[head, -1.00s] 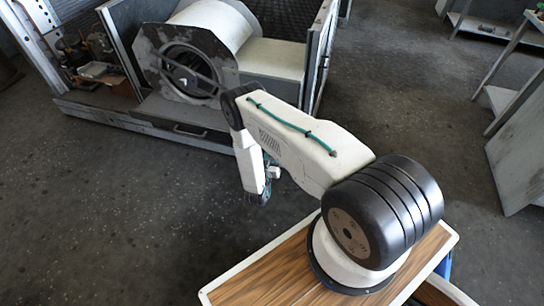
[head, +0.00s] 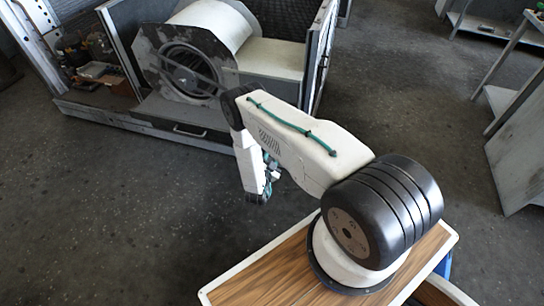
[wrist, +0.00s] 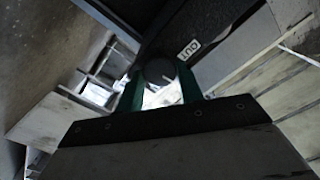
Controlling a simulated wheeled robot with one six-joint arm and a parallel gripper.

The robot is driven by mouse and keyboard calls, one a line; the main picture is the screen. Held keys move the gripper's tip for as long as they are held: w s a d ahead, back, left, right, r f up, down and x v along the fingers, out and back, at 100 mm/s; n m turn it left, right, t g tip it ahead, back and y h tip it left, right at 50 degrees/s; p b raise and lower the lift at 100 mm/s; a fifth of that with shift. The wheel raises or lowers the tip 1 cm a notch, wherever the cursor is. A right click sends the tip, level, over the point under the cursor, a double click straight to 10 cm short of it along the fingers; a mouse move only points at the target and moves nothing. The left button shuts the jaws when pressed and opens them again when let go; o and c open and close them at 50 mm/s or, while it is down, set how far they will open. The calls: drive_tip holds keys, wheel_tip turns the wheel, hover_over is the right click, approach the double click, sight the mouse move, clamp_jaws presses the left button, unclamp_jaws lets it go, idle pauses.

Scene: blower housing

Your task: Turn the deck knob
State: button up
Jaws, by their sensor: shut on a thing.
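The deck knob (wrist: 159,68) is dark and round-ended and shows at the top centre of the wrist view. The two green fingers of my gripper (wrist: 161,88) stand on either side of it, shut on it. A small white label reading "OUT" (wrist: 189,50) is on the dark surface just right of the knob. In the head view the knob is not visible, and my arm hides most of the gripper.
The blower housing (head: 270,57), with a round fan opening (head: 188,72), stands at the back left of the head view. A grey bench (head: 520,140) stands at the right. Dark floor (head: 110,210) between is clear.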

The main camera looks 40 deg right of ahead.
drive_tip(key=shift+m, duration=0.8)
drive_tip(key=o, duration=1)
drive_tip(key=v, duration=0.7)
drive_tip(key=shift+s+a, duration=0.25)
drive_tip(key=shift+a, duration=0.1)
